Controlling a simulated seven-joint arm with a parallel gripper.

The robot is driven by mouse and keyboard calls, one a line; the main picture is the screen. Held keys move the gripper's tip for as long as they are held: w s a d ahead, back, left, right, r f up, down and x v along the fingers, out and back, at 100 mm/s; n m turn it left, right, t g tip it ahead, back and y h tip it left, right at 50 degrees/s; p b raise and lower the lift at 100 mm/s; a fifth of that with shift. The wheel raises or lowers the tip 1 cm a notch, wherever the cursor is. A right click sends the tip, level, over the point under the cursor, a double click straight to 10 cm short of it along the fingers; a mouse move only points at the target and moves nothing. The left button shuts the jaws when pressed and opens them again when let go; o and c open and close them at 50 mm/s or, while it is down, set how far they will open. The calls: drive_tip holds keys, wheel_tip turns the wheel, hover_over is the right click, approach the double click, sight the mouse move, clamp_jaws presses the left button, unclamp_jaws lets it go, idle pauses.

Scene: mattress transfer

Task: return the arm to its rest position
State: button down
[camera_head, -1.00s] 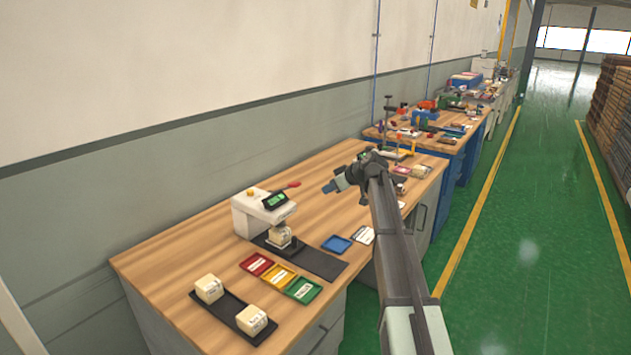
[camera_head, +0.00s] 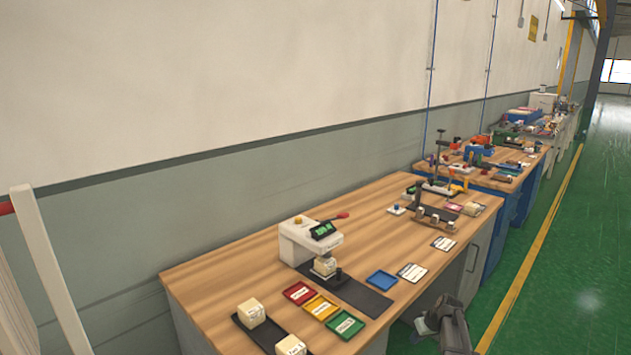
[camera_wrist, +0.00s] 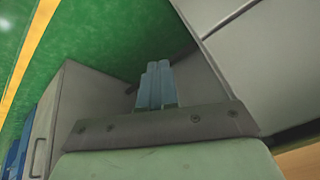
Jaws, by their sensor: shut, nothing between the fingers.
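My gripper (camera_wrist: 155,87) shows in the wrist view with its blue-grey fingers together and nothing between them. It points toward the space beside the grey cabinet (camera_wrist: 75,120), with green floor beyond. In the head view my arm (camera_head: 450,322) shows low at the bottom, beside the front edge of the wooden workbench (camera_head: 225,265). The fingers cannot be made out clearly there.
On the workbench stand a white device (camera_head: 305,245) with a green display, a red tray (camera_head: 299,293), a yellow tray (camera_head: 320,307), a green tray (camera_head: 345,325) and a blue tray (camera_head: 381,280). The green aisle floor (camera_head: 560,290) at right is clear.

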drive_tip(key=s+a+f+m+g, duration=0.1)
drive_tip(key=s+a+f+g, duration=0.1)
drive_tip(key=s+a+f, duration=0.35)
drive_tip(key=s+a+f+g, duration=0.1)
drive_tip(key=s+a+f, duration=0.2)
drive_tip(key=s+f, duration=0.6)
drive_tip(key=s+a+f+m+g, duration=0.15)
drive_tip(key=s+a+f, duration=0.3)
drive_tip(key=s, duration=0.65)
drive_tip(key=s+a+f+g+h, duration=0.1)
drive_tip(key=s+a+f+g, duration=0.1)
drive_tip(key=s, duration=1.2)
drive_tip(key=s+a+f+g+h, duration=0.2)
drive_tip(key=s+f+g, duration=0.1)
drive_tip(key=s, duration=1.2)
drive_tip(key=shift+s+f+g, duration=0.25)
drive_tip(key=shift+s+g, duration=0.05)
drive_tip(key=shift+g, duration=0.15)
